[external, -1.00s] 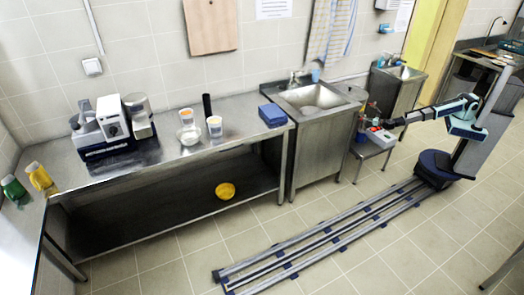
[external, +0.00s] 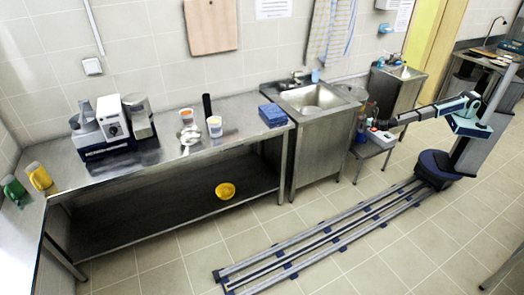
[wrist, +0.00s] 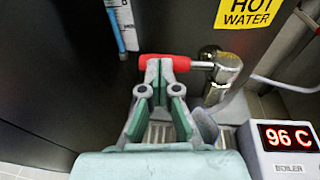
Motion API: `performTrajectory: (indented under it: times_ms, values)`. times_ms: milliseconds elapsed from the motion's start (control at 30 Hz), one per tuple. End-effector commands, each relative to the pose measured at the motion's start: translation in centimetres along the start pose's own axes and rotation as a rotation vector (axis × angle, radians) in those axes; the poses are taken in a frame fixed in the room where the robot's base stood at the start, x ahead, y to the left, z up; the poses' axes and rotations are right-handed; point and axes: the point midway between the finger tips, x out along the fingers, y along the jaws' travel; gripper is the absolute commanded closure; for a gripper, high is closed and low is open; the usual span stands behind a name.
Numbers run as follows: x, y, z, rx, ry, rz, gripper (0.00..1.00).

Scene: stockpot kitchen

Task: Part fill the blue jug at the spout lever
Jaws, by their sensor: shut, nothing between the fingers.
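The red lever handle (wrist: 168,62) of the spout joins a metal valve (wrist: 222,68) in the wrist view. My gripper (wrist: 166,68) has its green-padded fingers shut with nothing between them, the tips at the handle. I cannot tell whether the tips touch it. A metal drip grate (wrist: 160,133) shows below, partly hidden by the fingers. In the external view my gripper (external: 380,124) is at the low stand by the small sink. A small blue vessel (external: 361,136) seems to stand there, but it is too small to confirm as the jug.
A boiler display (wrist: 288,138) reads 96 C, and a yellow HOT WATER sign (wrist: 247,12) is on the dark body. A large sink (external: 318,97) and a long steel counter (external: 240,120) stand to the left. My floor rails run along clear floor.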

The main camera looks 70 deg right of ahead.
Motion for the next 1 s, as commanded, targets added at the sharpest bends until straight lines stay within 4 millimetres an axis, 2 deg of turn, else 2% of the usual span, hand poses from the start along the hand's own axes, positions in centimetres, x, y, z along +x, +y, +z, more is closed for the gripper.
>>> performTrajectory:
  times_ms: [167, 267, 367, 800, 1000]
  values:
    - [-0.5, 0.0, 0.1, 0.0, 0.0, 0.0, 1.0]
    - [-1.4, 0.0, 0.1, 0.0, 0.0, -0.001, 1.0]
    - [-2.8, -0.1, 0.2, 0.001, 0.001, -0.004, 1.0]
    - [-11.2, 0.8, 0.1, 0.002, 0.0, -0.006, 1.0]
    - [-13.0, 1.0, 0.1, 0.001, 0.0, -0.008, 1.0]
